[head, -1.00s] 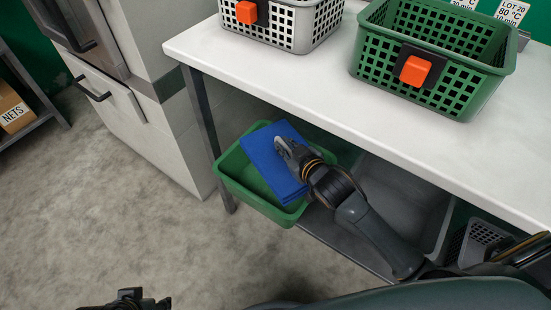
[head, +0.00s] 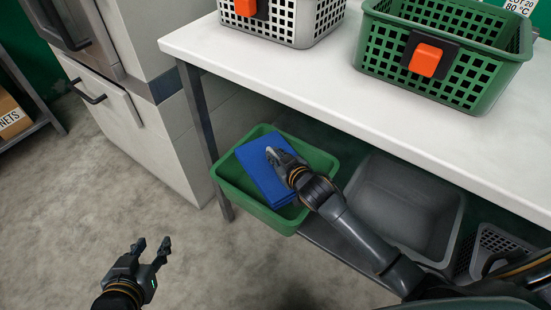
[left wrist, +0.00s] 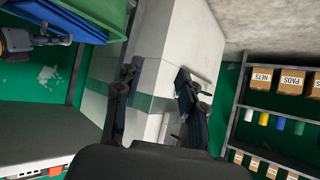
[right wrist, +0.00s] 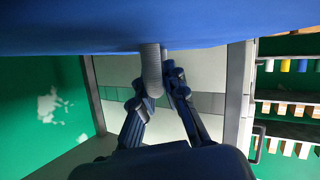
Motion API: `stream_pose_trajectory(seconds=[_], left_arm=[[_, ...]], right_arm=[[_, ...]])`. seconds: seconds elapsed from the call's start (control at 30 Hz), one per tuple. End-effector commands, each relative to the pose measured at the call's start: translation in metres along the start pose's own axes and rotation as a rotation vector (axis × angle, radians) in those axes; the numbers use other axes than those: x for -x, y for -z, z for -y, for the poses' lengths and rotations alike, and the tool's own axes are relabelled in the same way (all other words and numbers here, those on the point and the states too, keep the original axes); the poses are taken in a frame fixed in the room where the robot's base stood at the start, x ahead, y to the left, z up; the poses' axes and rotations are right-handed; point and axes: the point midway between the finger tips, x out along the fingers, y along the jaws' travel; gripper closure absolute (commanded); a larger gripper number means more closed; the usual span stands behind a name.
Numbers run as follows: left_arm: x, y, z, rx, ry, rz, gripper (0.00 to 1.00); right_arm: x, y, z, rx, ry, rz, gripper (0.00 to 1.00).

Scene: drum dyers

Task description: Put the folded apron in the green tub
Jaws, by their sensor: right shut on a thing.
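The folded apron (head: 262,170) is a flat blue bundle over the opening of the green tub (head: 268,219), within its rim as seen from the head. I cannot tell whether it touches the tub's floor. In the right wrist view the apron (right wrist: 150,28) fills the top, close to the fingers (right wrist: 160,82). My left gripper (head: 153,249) is open and empty over the floor, in front of the tub and apart from it. Blue and green surfaces also show at the left wrist view's upper left.
The tub stands on the shelf under a white table (head: 330,90). A grey tub (head: 405,205) is right of it. The floor at lower left is clear.

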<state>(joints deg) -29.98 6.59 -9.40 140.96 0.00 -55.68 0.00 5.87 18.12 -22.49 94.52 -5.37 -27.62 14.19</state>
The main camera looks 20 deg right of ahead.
Motion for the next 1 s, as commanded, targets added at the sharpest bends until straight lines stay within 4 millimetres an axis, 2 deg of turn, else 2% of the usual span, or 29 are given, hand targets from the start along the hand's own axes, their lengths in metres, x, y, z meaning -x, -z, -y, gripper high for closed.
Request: stream_pose_trajectory(seconds=[0.13,0.47,1.0], left_arm=[[-0.002,0.010,-0.002,0.000,-0.003,-0.049,0.60],[-0.002,0.011,-0.002,0.000,-0.004,-0.057,0.60],[-0.003,0.025,-0.004,0.000,-0.009,-0.130,0.60]], right_arm=[[-0.001,-0.002,0.001,-0.001,0.000,-0.003,1.00],[-0.002,-0.004,0.001,-0.001,0.000,-0.003,1.00],[-0.006,-0.013,0.003,-0.001,0.000,-0.003,1.00]])
